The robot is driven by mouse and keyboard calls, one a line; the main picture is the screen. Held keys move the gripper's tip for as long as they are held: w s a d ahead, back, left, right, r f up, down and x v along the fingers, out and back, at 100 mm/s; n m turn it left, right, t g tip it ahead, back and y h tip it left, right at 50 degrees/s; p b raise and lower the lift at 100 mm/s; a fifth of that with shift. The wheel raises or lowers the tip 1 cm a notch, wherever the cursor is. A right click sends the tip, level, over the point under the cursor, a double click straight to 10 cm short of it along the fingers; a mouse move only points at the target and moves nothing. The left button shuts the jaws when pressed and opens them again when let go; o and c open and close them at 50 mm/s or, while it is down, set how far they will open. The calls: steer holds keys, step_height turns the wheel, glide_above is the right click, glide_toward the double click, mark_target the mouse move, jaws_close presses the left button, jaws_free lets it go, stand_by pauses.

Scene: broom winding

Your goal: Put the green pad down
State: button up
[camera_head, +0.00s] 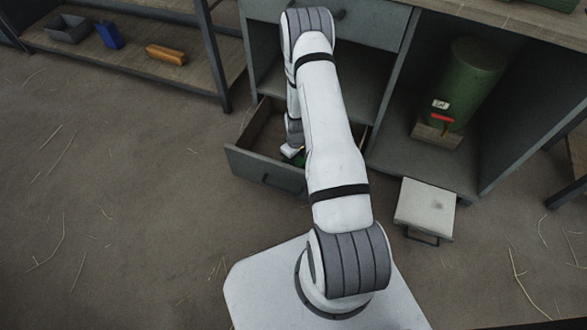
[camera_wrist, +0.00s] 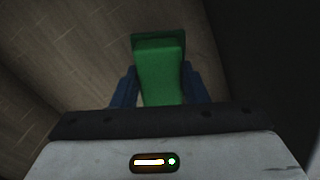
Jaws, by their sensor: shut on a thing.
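The green pad (camera_wrist: 160,72) is a green block, held between the two blue fingers of my gripper (camera_wrist: 158,88) in the wrist view. My gripper is shut on it. In the head view a small bit of green pad (camera_head: 299,160) shows beside my wrist, inside the outline of the open lower drawer (camera_head: 262,168). My arm hides most of the gripper and pad there. In the wrist view a brown wooden surface lies beyond the pad. I cannot tell whether the pad touches it.
The drawer's walls stand close around my gripper. A green cylinder (camera_head: 465,85) with a red part stands in the open cabinet compartment at right. A grey-white box (camera_head: 426,208) is on the floor. A shelf (camera_head: 130,55) at upper left holds a grey bin, a blue item and an orange-brown block.

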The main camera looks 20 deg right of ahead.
mark_target(296, 165)
steer(key=shift+f+b, duration=0.7)
steer(key=shift+f, duration=1.4)
steer(key=shift+f, duration=0.15)
steer(key=o, duration=0.9)
steer(key=shift+o, duration=0.2)
